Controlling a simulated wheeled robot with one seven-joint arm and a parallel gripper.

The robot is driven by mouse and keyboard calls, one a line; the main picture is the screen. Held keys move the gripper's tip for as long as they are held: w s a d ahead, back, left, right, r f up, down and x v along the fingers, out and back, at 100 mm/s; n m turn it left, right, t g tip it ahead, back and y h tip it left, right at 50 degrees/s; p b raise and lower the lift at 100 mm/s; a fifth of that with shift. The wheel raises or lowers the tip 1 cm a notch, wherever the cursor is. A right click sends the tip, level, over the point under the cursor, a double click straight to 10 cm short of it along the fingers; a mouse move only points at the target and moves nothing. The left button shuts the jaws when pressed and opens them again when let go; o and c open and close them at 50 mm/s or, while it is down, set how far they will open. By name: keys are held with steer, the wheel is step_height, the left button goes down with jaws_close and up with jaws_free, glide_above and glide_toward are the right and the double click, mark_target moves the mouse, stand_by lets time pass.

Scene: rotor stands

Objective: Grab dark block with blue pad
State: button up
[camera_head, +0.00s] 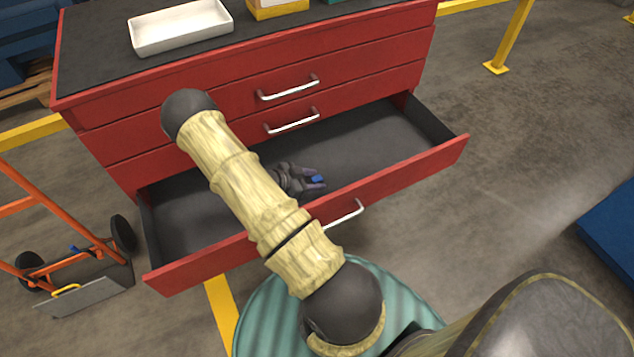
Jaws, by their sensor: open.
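My gripper (316,178) is low inside the open bottom drawer of the red cabinet, pointing right. Its jaws are open. A small blue patch shows right between or just behind the fingertips; it looks like the blue pad of the dark block (318,180). The dark body of the block blends with the dark fingers and drawer floor, so its outline cannot be told. I cannot tell whether the fingers touch it. My arm hides the drawer's middle-left part.
The open drawer (408,166) has a red front wall close to my gripper; its dark floor looks bare to the right. The upper drawers are shut. A white tray (180,28) and a yellow box (277,8) stand on top. An orange hand truck (62,235) stands at left.

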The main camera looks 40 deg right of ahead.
mark_target(313, 180)
stand_by(0.3)
jaws_close()
steer(key=shift+r, duration=0.15)
step_height(313, 180, up, 10)
steer(key=p, duration=0.1)
stand_by(0.4)
stand_by(0.4)
